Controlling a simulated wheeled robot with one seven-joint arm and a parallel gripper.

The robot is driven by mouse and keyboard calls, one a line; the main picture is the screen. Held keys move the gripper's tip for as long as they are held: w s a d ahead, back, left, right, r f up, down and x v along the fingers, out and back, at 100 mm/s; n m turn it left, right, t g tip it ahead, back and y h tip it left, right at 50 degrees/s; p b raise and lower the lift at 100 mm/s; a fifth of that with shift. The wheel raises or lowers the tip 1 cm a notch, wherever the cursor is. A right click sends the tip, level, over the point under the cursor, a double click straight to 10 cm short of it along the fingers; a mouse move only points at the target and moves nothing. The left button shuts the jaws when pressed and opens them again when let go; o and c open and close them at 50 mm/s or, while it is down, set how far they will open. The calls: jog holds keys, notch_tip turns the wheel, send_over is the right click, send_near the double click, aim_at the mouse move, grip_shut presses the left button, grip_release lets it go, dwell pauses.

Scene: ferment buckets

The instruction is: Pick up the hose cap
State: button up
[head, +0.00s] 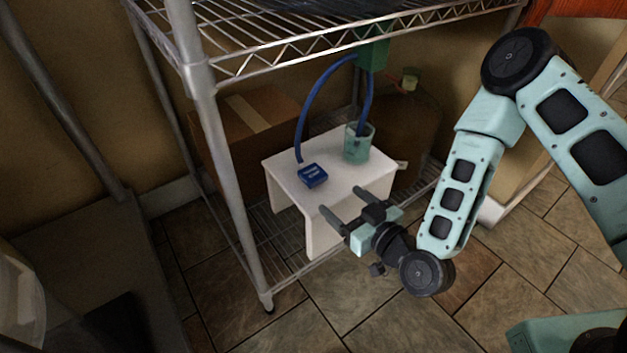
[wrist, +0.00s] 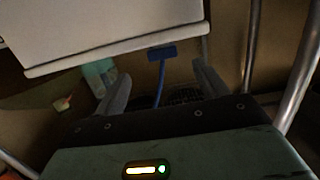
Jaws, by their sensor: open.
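The hose cap, a small blue block (head: 312,175), lies on the white stool (head: 340,163) at the end of a blue hose (head: 303,115). The blue cap also shows in the wrist view (wrist: 162,53), beyond and between my fingers, by the edge of the white stool (wrist: 85,28). My gripper (head: 340,201) is open and empty near the front edge of the stool, apart from the cap and to its lower right in the head view. Both fingers of my gripper (wrist: 164,88) show in the wrist view.
A translucent teal cup (head: 357,145) stands on the stool and holds the hose's other run, below a green box (head: 373,54). A wire shelf (head: 300,45) hangs above, with a metal post (head: 232,180) to the left. Cardboard boxes (head: 245,135) stand behind.

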aim_at(310, 174)
jog(key=b+x, duration=0.2)
jog(key=x, duration=0.4)
jog(key=shift+w+a+f, duration=0.1)
jog(key=shift+w+f, duration=0.05)
jog(key=shift+w, duration=0.1)
jog(key=b+x, duration=0.1)
jog(key=x, duration=0.1)
jog(key=b+x, duration=0.3)
jog(key=shift+w+a+r, duration=0.25)
jog(key=shift+a, duration=0.1)
jog(key=shift+w+a+r, duration=0.1)
jog(key=shift+w+a, duration=0.05)
jog(key=shift+w, duration=0.05)
jog(key=c, duration=1.1)
